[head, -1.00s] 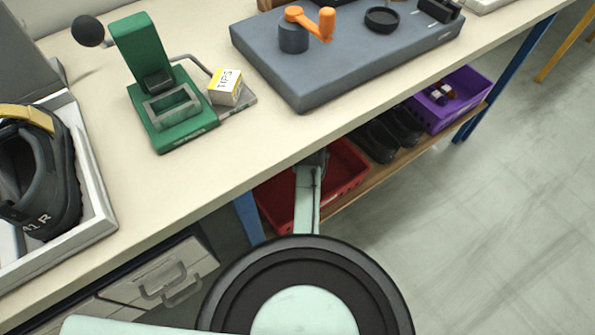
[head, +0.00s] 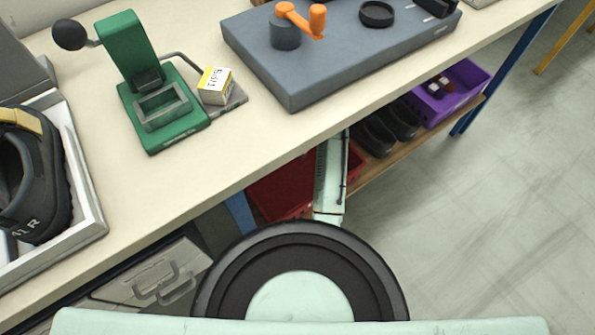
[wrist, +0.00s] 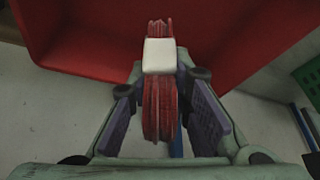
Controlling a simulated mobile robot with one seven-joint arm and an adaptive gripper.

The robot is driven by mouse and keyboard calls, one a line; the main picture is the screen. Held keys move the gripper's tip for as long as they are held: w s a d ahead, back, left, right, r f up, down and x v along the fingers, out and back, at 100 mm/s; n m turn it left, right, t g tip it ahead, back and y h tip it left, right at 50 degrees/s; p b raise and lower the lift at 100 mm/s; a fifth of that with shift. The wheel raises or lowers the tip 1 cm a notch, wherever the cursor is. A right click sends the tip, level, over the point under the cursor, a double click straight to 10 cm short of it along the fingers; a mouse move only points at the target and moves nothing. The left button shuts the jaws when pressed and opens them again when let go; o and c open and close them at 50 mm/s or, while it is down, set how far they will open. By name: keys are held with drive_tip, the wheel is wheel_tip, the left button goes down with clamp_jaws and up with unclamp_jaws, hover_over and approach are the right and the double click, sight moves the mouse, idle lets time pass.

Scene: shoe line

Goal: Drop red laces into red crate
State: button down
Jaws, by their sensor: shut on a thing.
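The red laces (wrist: 160,104) are a bundle with a white band (wrist: 160,55) around it, upright in the wrist view. My gripper (wrist: 163,90) is shut on the laces, with a finger on each side. The red crate (wrist: 85,25) fills the top of the wrist view, behind the upper end of the laces. I cannot tell whether the laces are over its opening. In the head view the red crate (head: 283,190) stands on the low shelf, partly hidden by the tabletop and my arm. My gripper and the laces are hidden there.
The workbench top (head: 215,175) overhangs the shelf (head: 385,165). Dark shoes (head: 385,130) and a purple crate (head: 452,93) are on the shelf to the right. A green crate (wrist: 308,75) shows at the wrist view's right edge. The floor at right is clear.

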drive_tip(key=shift+f+b, duration=2.9)
drive_tip(key=shift+f, duration=0.15)
drive_tip(key=shift+r, duration=0.1)
drive_tip(key=c, duration=1.4)
unclamp_jaws()
drive_tip(key=shift+r, duration=0.1)
drive_tip(key=v, duration=0.7)
drive_tip(key=shift+d+r, duration=0.1)
